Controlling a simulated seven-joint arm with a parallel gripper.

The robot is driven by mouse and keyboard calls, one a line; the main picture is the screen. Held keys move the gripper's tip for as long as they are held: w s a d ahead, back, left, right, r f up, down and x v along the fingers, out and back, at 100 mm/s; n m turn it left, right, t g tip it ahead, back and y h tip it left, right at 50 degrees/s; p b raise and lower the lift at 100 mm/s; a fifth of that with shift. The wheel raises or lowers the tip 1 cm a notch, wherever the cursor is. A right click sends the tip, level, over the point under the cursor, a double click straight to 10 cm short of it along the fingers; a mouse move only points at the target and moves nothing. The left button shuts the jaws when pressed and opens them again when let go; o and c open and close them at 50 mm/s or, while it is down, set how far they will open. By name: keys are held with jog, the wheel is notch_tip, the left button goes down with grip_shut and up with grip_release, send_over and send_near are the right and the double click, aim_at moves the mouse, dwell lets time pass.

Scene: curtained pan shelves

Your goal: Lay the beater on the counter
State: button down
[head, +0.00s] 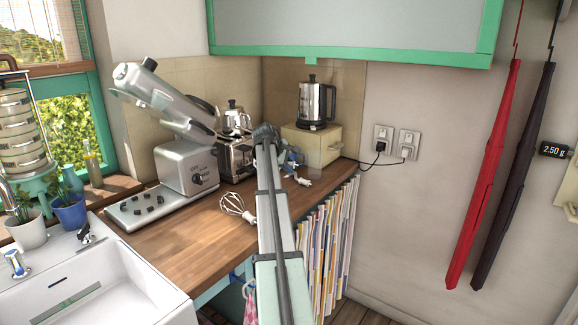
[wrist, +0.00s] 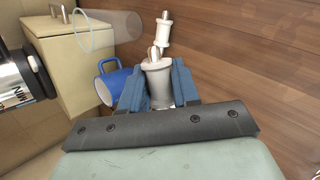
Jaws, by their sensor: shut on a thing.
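My gripper (wrist: 158,92) is shut, its two blue fingers on either side of a pale grey piece with a round collar and a short pin, which I take for the beater (wrist: 158,75). The lower part of the beater is hidden by the fingers and the dark gripper edge. In the head view my gripper (head: 291,160) is over the back right of the wooden counter (head: 190,245), and the beater cannot be made out clearly there. Whether the beater touches the counter cannot be told. A similar pale piece (wrist: 165,30) lies beyond the fingers on the wood.
A wire whisk (head: 237,206) lies left of my arm. The mixer (head: 187,167) stands tilted open, with a toaster (head: 237,160) behind. A kettle (head: 316,103) stands on a cream box (head: 312,145). A blue mug (wrist: 112,84) is close left of the fingers. Wood right of the fingers is clear.

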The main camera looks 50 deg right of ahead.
jog(key=shift+f, duration=3.8)
jog(key=c, duration=1.1)
grip_release()
jog(key=shift+c, duration=0.2)
jog(key=o, duration=0.4)
jog(key=shift+o, duration=0.8)
jog(key=shift+a, duration=0.1)
